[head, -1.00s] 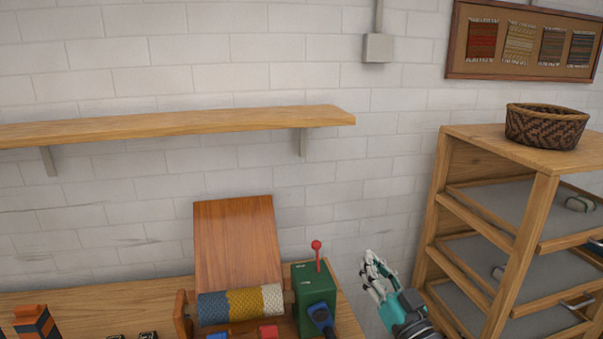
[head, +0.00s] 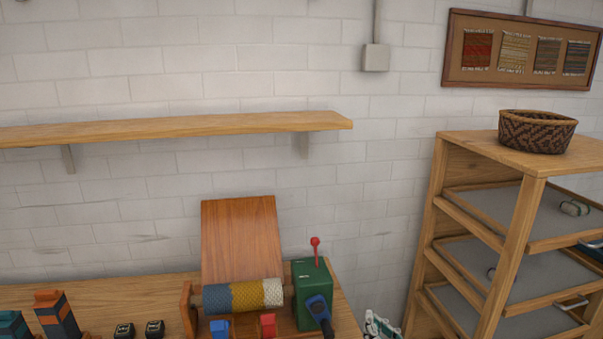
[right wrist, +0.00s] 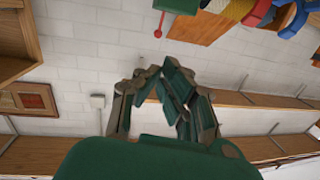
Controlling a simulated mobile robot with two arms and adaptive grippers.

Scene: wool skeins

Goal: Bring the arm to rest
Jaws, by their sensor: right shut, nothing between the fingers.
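My right gripper (head: 378,324) shows only at the bottom edge of the head view, between the table and the wooden rack. In the right wrist view my right gripper (right wrist: 158,80) has its fingers drawn together with nothing between them. It is apart from the machine and the rack. My left gripper is outside the frames.
A green machine (head: 312,293) with a red-knobbed lever and a patterned roller (head: 243,295) stands on the table (head: 95,295). A rack (head: 436,240) with tilted trays and a woven basket (head: 537,133) on top stands right. A shelf (head: 180,128) hangs on the wall.

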